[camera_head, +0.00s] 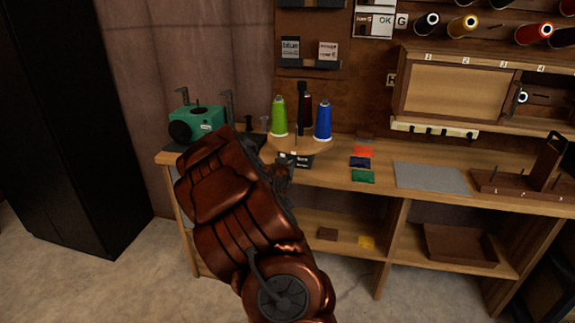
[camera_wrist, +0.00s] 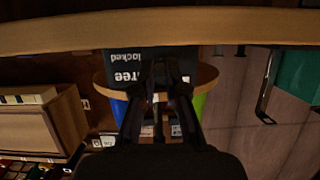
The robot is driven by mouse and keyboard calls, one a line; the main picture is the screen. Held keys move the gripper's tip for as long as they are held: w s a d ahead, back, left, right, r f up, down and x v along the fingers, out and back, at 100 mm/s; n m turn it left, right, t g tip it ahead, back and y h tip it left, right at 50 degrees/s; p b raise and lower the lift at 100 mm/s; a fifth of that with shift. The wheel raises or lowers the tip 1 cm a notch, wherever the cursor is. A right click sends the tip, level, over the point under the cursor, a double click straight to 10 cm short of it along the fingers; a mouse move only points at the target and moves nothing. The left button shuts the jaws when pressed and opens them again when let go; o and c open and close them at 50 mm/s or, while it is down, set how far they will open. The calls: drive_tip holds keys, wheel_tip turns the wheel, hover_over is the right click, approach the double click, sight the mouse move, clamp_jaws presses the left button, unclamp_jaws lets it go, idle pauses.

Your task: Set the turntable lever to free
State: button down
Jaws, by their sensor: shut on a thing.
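The turntable (camera_head: 316,146) is a round wooden disc on the bench, carrying a green, a dark red and a blue thread cone. It shows upside down in the wrist view (camera_wrist: 207,75). A black label plate (camera_wrist: 120,60) at its front bears the words "free" and "locked"; it also shows in the head view (camera_head: 302,161). My gripper (camera_wrist: 165,72) is in front of this plate, its fingers close together, shut on the turntable lever. The lever is mostly hidden by the fingers, so its setting cannot be told. In the head view my gripper (camera_head: 284,171) is partly hidden by my arm.
A green machine (camera_head: 197,119) stands left of the turntable. Red, dark blue and green packets (camera_head: 362,176) and a grey mat (camera_head: 430,177) lie to the right. A wooden cabinet (camera_head: 455,88) hangs above. The bench edge (camera_wrist: 230,28) is close to my gripper.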

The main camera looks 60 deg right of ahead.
drive_tip(key=r+y+p, duration=0.1)
drive_tip(key=p, duration=0.1)
drive_tip(key=r+g+y+p, duration=0.1)
drive_tip(key=p, duration=0.1)
drive_tip(key=shift+d+y, duration=0.25)
drive_tip(key=shift+y, duration=0.15)
drive_tip(key=y+p, duration=0.1)
drive_tip(key=p, duration=0.1)
drive_tip(key=g+y+p, duration=0.1)
drive_tip(key=p, duration=0.1)
drive_tip(key=shift+w+d+r+y, duration=0.1)
drive_tip(key=shift+d+r+y, duration=0.1)
drive_tip(key=shift+r+y, duration=0.1)
drive_tip(key=shift+p, duration=0.45)
drive_tip(key=c, duration=1.2)
unclamp_jaws()
drive_tip(key=shift+f, duration=0.1)
drive_tip(key=shift+y, duration=0.3)
drive_tip(key=v, duration=1.2)
